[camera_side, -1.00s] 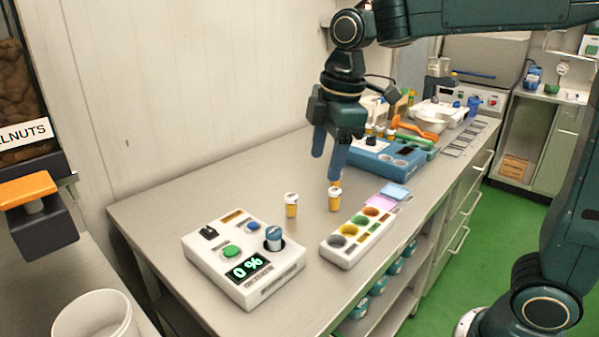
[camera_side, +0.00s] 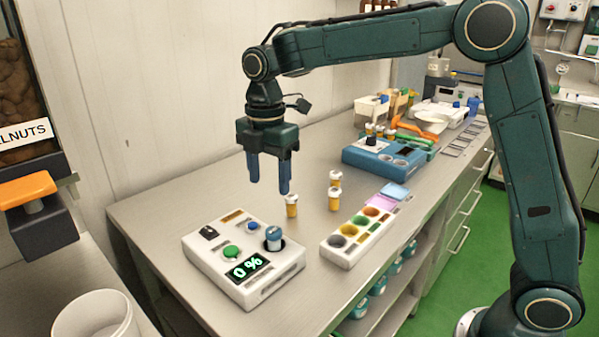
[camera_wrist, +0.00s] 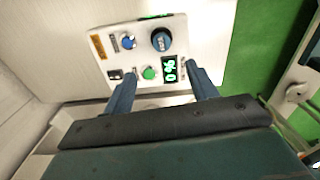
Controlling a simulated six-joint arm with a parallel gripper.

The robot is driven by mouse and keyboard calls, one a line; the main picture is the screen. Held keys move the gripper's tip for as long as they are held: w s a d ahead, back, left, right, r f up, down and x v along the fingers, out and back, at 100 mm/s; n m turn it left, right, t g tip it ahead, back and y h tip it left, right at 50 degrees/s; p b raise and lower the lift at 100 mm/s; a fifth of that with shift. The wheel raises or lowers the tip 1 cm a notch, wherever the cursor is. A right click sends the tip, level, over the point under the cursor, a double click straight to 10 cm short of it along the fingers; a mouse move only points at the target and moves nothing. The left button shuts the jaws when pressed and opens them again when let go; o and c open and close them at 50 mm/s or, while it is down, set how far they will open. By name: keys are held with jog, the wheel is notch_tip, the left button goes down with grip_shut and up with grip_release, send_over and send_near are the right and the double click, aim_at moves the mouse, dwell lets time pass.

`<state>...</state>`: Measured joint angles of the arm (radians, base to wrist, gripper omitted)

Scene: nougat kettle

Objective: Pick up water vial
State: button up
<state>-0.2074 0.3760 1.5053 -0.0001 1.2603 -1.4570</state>
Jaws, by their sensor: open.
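A blue vial with a pale cap (camera_side: 273,237), the likely water vial, stands upright in the round dark socket of the white device (camera_side: 215,262) reading 0 %. The vial (camera_wrist: 161,40) and the device (camera_wrist: 97,42) also show in the wrist view. My gripper (camera_side: 269,187) hangs in the air above the device, fingers pointing down, open and empty. In the wrist view, the fingers of my gripper (camera_wrist: 162,76) are apart, with the vial beyond their tips. Nothing touches the fingers.
Three orange vials with white caps, including a near one (camera_side: 291,206), stand behind and right of the device. A white rack with coloured wells (camera_side: 345,258) lies to the right. A blue device (camera_side: 382,160) stands further back.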

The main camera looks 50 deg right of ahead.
aim_at(273, 230)
jog(key=shift+f, duration=4.15)
jog(key=shift+s+f, duration=0.1)
jog(key=shift+s+d+f, duration=0.1)
jog(key=shift+f, duration=2.4)
jog(key=shift+c, duration=0.4)
jog(key=c, duration=1)
